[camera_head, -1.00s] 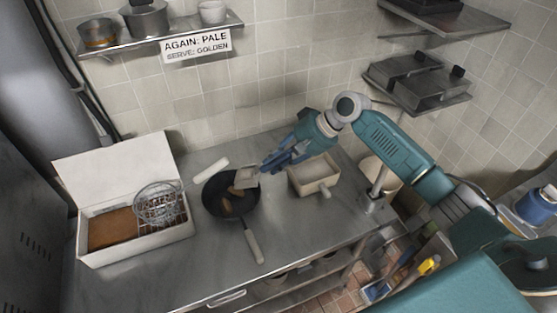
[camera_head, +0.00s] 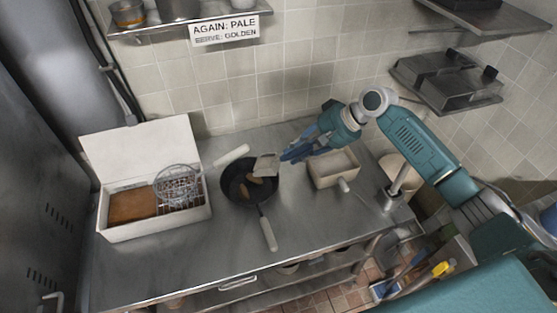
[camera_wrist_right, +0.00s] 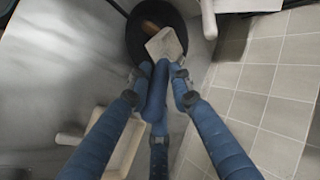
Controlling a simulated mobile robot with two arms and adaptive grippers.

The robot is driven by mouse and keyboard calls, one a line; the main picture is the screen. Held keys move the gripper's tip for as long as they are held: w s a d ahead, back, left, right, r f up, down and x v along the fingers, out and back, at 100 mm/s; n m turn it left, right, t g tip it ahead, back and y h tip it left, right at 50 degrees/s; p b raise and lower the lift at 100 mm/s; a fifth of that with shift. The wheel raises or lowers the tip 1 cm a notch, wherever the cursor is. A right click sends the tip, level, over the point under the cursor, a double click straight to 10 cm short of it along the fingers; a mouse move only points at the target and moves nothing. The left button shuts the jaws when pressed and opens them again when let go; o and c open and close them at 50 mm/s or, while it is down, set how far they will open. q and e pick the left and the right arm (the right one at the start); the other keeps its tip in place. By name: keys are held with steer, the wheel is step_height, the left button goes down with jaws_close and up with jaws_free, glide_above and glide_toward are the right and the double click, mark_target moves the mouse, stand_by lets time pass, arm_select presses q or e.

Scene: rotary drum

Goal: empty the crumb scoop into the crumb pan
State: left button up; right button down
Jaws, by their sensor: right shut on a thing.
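A square, pale pan with a short handle, perhaps the crumb pan (camera_head: 355,178), stands on the counter to the right, below my right forearm. My left gripper is out of view.
An open white box (camera_head: 150,232) at the left holds a brown layer and a rack with a wire basket (camera_head: 176,183). The front counter (camera_head: 190,270) is clear.

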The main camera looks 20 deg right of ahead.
mark_target(283, 155)
steer(key=shift+r, duration=0.1)
steer(key=shift+w+a+r+p, duration=0.1)
steer(key=shift+a+r+p, duration=0.2)
steer(key=shift+p, duration=0.55)
steer(key=p, duration=0.2)
steer(key=a+r+h+p, duration=0.1)
steer(key=p, duration=0.1)
steer(key=shift+w+a+r+g, duration=0.1)
steer(key=shift+w+r+g, duration=0.05)
steer(key=shift+w+g, duration=0.2)
steer(key=a+r+h+p, duration=0.1)
steer(key=p, duration=0.1)
steer(key=w+g+h+p, duration=0.1)
steer(key=p, duration=0.1)
steer(key=shift+a+r+p, duration=0.3)
steer(key=shift+a+r, duration=0.1)
steer(key=shift+w+a+r+g+h+p, duration=0.35)
steer(key=shift+a+r+h+p, duration=0.1)
steer(key=shift+a+h, duration=0.25)
steer(key=shift+d, duration=0.1)
